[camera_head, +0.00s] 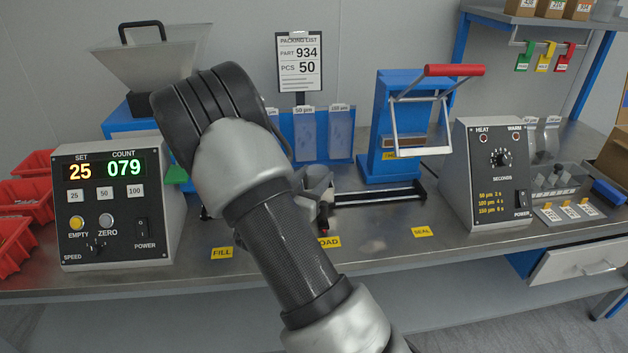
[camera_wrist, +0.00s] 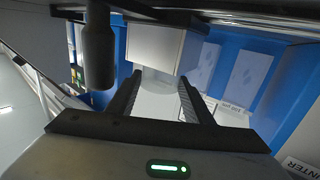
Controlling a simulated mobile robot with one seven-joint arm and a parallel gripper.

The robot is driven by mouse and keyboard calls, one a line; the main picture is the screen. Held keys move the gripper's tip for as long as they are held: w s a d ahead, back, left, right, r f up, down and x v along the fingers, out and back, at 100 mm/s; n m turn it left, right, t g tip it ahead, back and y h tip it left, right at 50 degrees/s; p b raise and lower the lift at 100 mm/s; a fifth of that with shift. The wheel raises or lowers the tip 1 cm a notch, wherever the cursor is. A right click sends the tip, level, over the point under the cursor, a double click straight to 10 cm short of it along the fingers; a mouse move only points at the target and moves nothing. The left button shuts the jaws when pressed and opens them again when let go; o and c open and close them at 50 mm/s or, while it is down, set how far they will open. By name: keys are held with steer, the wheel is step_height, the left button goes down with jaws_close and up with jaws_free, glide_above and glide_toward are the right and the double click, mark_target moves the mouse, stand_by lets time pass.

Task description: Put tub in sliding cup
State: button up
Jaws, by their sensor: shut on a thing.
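In the wrist view my gripper (camera_wrist: 158,92) has its two dark fingers on either side of a pale, whitish thing (camera_wrist: 160,104), which I take to be the tub. The fingers are shut on it, and only part of it shows between them. In the head view my own arm hides my gripper and the tub. A grey cup (camera_head: 318,181), seemingly the sliding cup, stands at the left end of the dark rails (camera_head: 375,195), behind the LOAD label, partly covered by my arm. I cannot tell how far the tub is from it.
A counter box (camera_head: 112,205) reading SET 25, COUNT 079 stands left, with a hopper (camera_head: 150,58) behind. A blue sealer (camera_head: 395,125) with a red handle and a heat timer box (camera_head: 492,175) stand right. The bench front near the SEAL label (camera_head: 422,232) is clear.

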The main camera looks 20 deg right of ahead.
steer(key=shift+f, duration=0.2)
steer(key=o, duration=1.2)
steer(key=shift+r, duration=0.1)
